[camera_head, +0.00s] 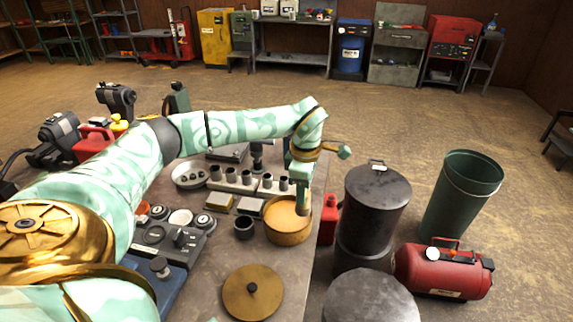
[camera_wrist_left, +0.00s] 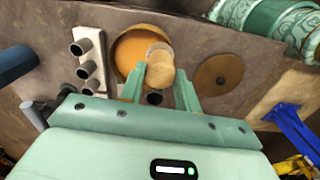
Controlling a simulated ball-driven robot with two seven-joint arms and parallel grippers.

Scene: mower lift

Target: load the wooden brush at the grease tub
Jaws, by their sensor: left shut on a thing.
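The grease tub (camera_head: 288,236) is a round wooden-looking tub near the table's right edge, with orange-brown grease inside. It also shows in the left wrist view (camera_wrist_left: 121,50). My left gripper (camera_head: 302,188) points down over the tub's right part. It is shut on the wooden brush (camera_head: 303,208), of which only a short brown piece shows below the fingers. In the left wrist view, the brush's round pale end (camera_wrist_left: 160,70) lies between my fingertips, overlapping the grease area. I cannot tell whether the brush touches the grease. My right gripper is not in view.
A round brass lid with a dark knob (camera_head: 252,296) lies in front of the tub. A small dark cup (camera_head: 243,228) and a rack of dark tubes (camera_head: 232,182) stand left of it. A dark drum (camera_head: 370,215) and red tank (camera_head: 440,271) are beyond the table's right edge.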

